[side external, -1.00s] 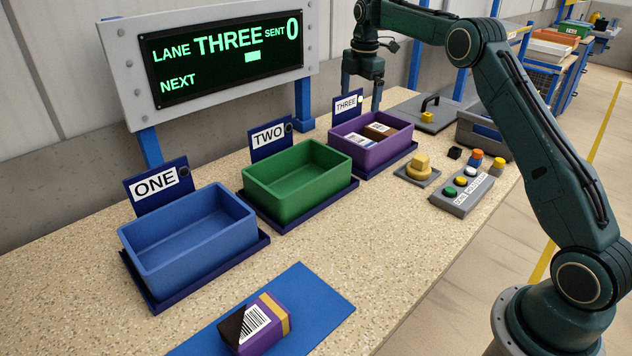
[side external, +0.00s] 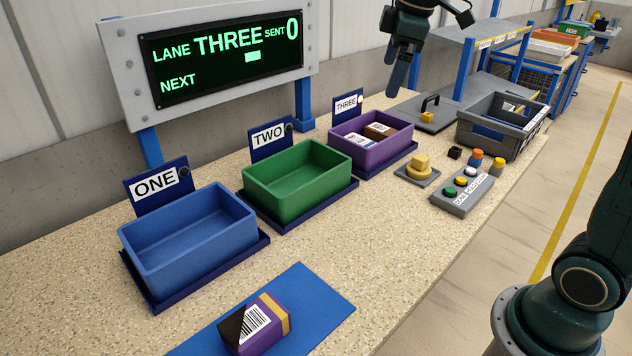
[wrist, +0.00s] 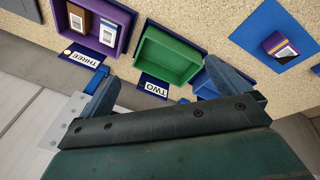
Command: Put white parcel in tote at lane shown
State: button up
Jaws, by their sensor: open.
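The display (side external: 228,60) reads LANE THREE, SENT 0, and NEXT with a small white block symbol. The purple tote (side external: 370,155) stands at the THREE sign (side external: 347,104). Inside it a white parcel (side external: 361,140) with a dark mark lies beside a brown parcel (side external: 380,130); both also show in the wrist view, the white one at the right (wrist: 110,33). My gripper (side external: 403,75) is open and empty, raised above and behind the purple tote, touching nothing. In the wrist view its two fingers are wide apart.
The green tote (side external: 297,190) at TWO and blue tote (side external: 190,245) at ONE are empty. A purple, black and yellow parcel (side external: 258,325) lies on the blue mat (side external: 315,295) in front. A button box (side external: 463,190) and grey crate (side external: 500,130) stand at the right.

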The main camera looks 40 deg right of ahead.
jog(key=s+a+f+m, duration=0.2)
jog(key=s, duration=0.5)
jog(key=s+a+f+m+t, duration=0.1)
jog(key=s+a+f+m, duration=0.1)
jog(key=s, duration=0.6)
jog(key=s+a+f+m+t, duration=0.1)
jog(key=s+a+f+m, duration=0.1)
jog(key=s, duration=0.5)
jog(key=shift+s+a+f+m+y, duration=0.25)
jog(key=shift+a+f+m+y, duration=0.1)
jog(key=shift+f+m, duration=0.55)
